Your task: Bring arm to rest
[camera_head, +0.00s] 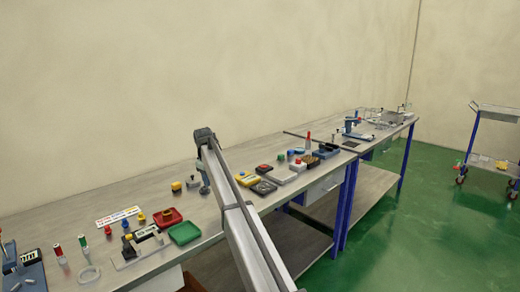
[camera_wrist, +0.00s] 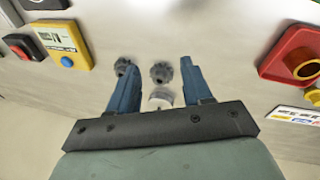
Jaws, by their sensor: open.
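My arm reaches out over the long grey workbench (camera_head: 140,190) in the head view. My gripper (camera_head: 204,190) hangs at its end, pointing down near the middle of the bench. In the wrist view my gripper (camera_wrist: 160,75) has its two blue fingers spread apart, so it is open. Two dark grey knobbed parts (camera_wrist: 161,73) and a short pale cylinder (camera_wrist: 160,98) show between or near the fingers. I see nothing clamped. I cannot tell the exact gap between the fingertips and the bench.
A red tray (camera_head: 167,218) and a green tray (camera_head: 184,233) lie left of my gripper. A yellow box (camera_wrist: 62,45) with a blue button and several other small boxes lie on the other side. A trolley (camera_head: 495,140) stands far right on green floor.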

